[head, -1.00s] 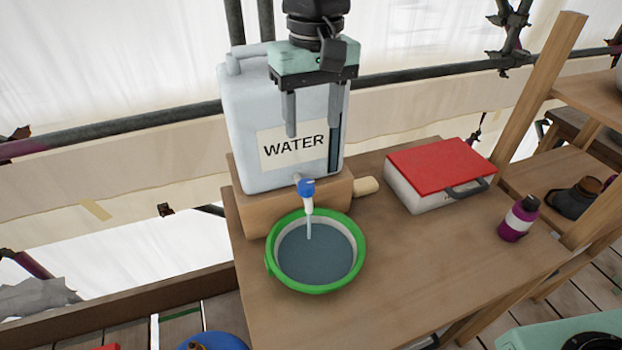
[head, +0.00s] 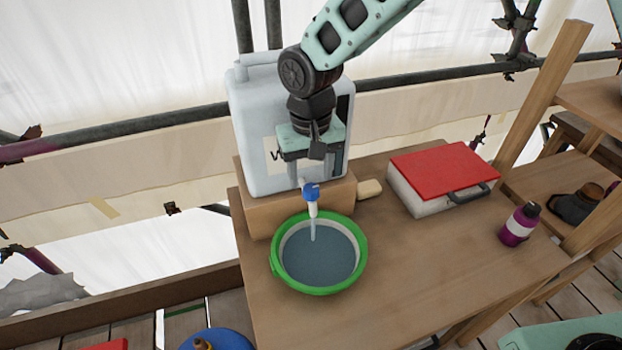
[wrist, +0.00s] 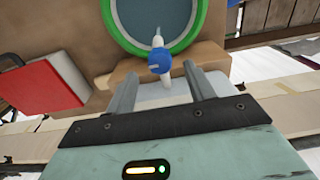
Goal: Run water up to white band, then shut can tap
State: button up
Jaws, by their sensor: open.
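The white water can (head: 250,130) stands on a wooden block, its label mostly hidden by my arm. Its blue-handled tap (head: 311,192) points down, and a thin stream of water runs from it. The stream falls into a green-rimmed basin (head: 363,268) on the table. Grey-blue water (head: 318,262) fills much of the basin, and a pale band (head: 288,240) shows inside the rim above it. My gripper (head: 312,165) is open and empty, just above the tap. In the wrist view the tap's blue handle (wrist: 159,62) lies just beyond and between my fingertips (wrist: 162,75).
A red-lidded white case (head: 440,172) and a purple bottle (head: 520,223) stand on the right of the table. A pale rounded piece (head: 369,188) lies by the block (head: 262,215). Wooden shelving stands at far right. The table's front right is clear.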

aim_at(311, 188)
jog(key=shift+f, duration=1.85)
jog(key=c, duration=1)
jog(key=shift+o, duration=0.2)
